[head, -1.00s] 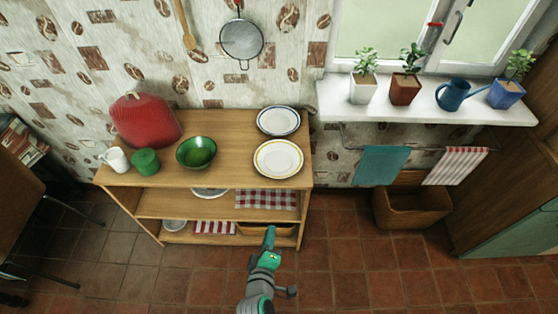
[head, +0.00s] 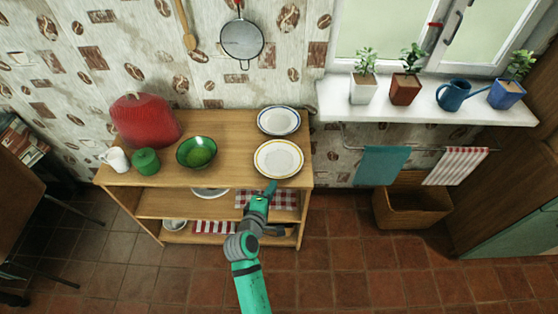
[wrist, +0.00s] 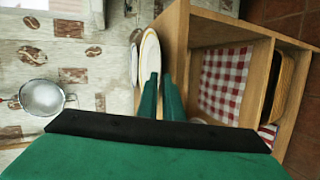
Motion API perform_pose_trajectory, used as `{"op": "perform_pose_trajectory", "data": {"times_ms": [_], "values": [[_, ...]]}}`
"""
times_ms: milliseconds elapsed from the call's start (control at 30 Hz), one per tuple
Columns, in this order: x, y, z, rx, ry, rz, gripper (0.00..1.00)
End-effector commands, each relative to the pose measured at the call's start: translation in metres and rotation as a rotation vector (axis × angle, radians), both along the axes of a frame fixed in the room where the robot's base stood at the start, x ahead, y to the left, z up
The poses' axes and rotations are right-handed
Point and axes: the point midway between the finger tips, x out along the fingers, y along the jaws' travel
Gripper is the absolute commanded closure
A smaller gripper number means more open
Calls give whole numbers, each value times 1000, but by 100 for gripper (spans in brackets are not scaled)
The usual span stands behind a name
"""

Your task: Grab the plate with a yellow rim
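The white plate with a yellow rim (head: 279,159) lies flat at the front right of the shelf unit's top. It shows nearly edge-on in the wrist view (wrist: 150,52), beyond my fingers. My gripper (head: 271,187) is just in front of the unit's top edge, close to the plate's near rim. In the wrist view my two green fingers (wrist: 161,97) stand apart with a narrow gap and hold nothing. I cannot tell whether a fingertip touches the plate or the wood.
A blue-rimmed plate (head: 279,120) lies behind it. A green bowl (head: 196,152), a green mug (head: 146,161), a white jug (head: 115,159) and a red object (head: 145,120) stand to the left. The wooden shelf unit (head: 240,180) has lower shelves with checked cloths.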

Motion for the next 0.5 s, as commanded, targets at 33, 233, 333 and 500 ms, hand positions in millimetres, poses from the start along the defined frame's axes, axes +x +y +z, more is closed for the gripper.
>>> {"op": "perform_pose_trajectory", "data": {"times_ms": [33, 233, 333, 500], "values": [[3, 0, -1, 0, 0, 0, 94], [27, -2, -10, 1, -1, 0, 94], [38, -5, -15, 2, -1, -1, 94], [48, -8, -19, 2, -1, -1, 94]]}}
